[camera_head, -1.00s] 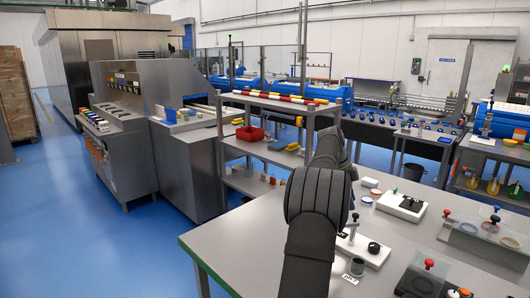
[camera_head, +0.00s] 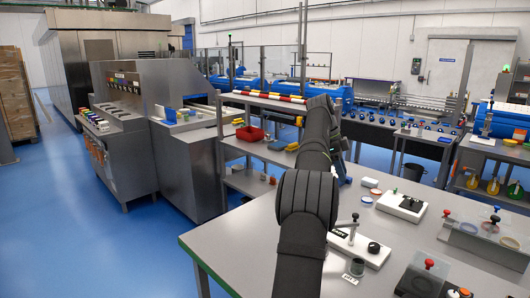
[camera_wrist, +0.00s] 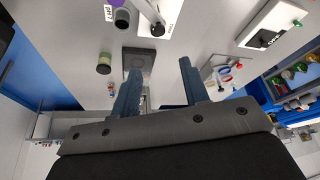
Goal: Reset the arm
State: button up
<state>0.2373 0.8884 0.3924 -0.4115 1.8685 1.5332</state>
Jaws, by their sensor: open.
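My gripper (camera_wrist: 160,90) shows in the wrist view with its two blue-grey fingers apart and nothing between them. It hangs in the air over the grey worktable (camera_wrist: 215,30). In the head view my dark arm rises from the bottom middle and bends away towards the shelf rack. The gripper itself is mostly hidden behind the arm there. The worktable (camera_head: 240,232) fills the lower right of the head view.
On the table stand a white device with a black knob (camera_head: 374,248), a white block with a black pad (camera_head: 402,204), a small dark green pot (camera_head: 357,267) and a clear cover (camera_head: 480,237). A shelf rack (camera_head: 222,160) with a red bin (camera_head: 250,133) stands behind. Blue floor is free at left.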

aim_at(356, 214)
jog(key=x, duration=1.5)
jog(key=shift+s+f, duration=0.1)
jog(key=shift+f, duration=0.2)
jog(key=shift+r+n+t, duration=0.15)
jog(key=shift+n+t, duration=0.25)
jog(key=shift+n, duration=0.4)
jog(key=n+t, duration=0.1)
jog(key=n, duration=0.2)
jog(key=n+t, duration=0.1)
jog(key=n, duration=0.2)
jog(key=shift+s, duration=0.2)
jog(key=shift+n, duration=0.3)
jog(key=shift+v, duration=2.4)
